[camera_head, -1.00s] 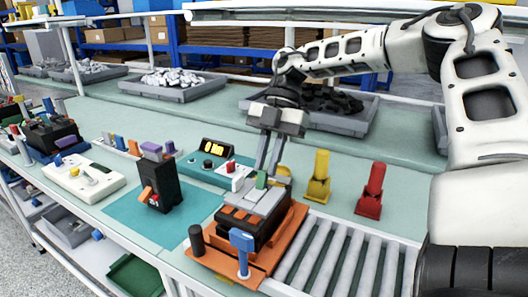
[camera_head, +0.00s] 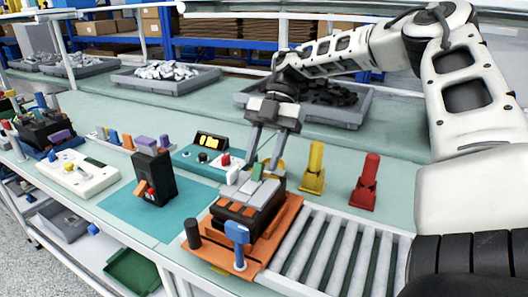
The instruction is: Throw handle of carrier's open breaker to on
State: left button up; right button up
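The orange carrier (camera_head: 286,228) sits at the near end of the roller conveyor. On it is a dark breaker (camera_head: 229,225) with orange patches, a grey top (camera_head: 256,193) and a small green block (camera_head: 257,172). I cannot make out its handle or that handle's position clearly. My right gripper (camera_head: 264,164) points down over the back of this breaker, fingers spread on either side near the green block. It looks open; I cannot tell whether a fingertip touches anything. My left gripper is not in view. Another black breaker (camera_head: 160,176) with an orange lever stands upright on the teal mat.
A blue-topped post (camera_head: 238,236) and a black cylinder (camera_head: 193,234) stand at the carrier's near edge. Yellow (camera_head: 314,168) and red (camera_head: 366,182) pieces stand behind the rollers (camera_head: 335,245). A teal control box (camera_head: 207,158) and a white device (camera_head: 82,176) are to the left.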

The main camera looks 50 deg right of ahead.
jog(key=v, duration=0.7)
jog(key=shift+d+r, duration=0.15)
dwell(0.8)
